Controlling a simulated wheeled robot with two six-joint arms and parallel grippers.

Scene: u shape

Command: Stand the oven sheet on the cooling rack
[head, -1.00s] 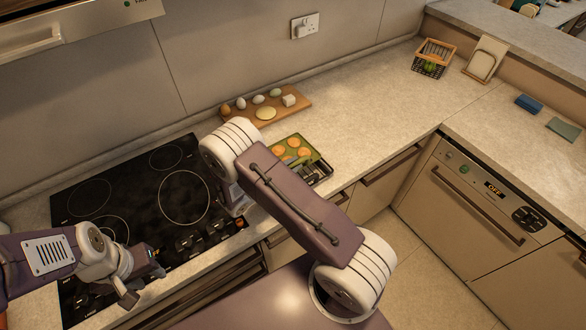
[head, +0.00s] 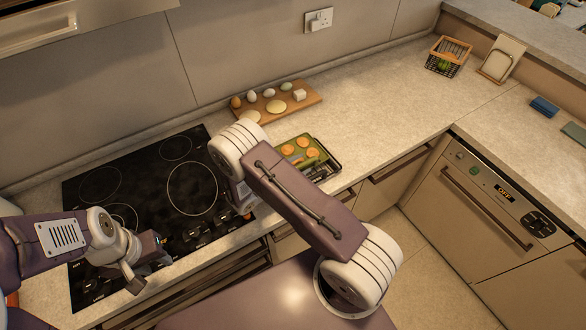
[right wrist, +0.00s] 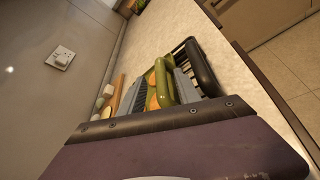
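The green oven sheet (head: 290,142) lies on the counter right of the hob, with several round orange pieces on it. A dark slatted rack (head: 327,169) shows at its near right side; how far it reaches under the sheet is hidden by my right arm. In the right wrist view, the sheet's green raised loop (right wrist: 161,78) stands between the grey fingers of my right gripper (right wrist: 160,92). A gap shows beside the loop, so that gripper looks open. The black rail of the rack (right wrist: 203,66) is just right of the fingers. My left gripper (head: 150,262) hangs over the hob's front edge, apart from the sheet.
A wooden board (head: 310,95) with eggs and pale rounds lies behind the sheet. The black hob (head: 150,190) is to the left. A basket (head: 448,57) and a wooden stand (head: 500,65) are far right. The counter (head: 390,100) between is clear.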

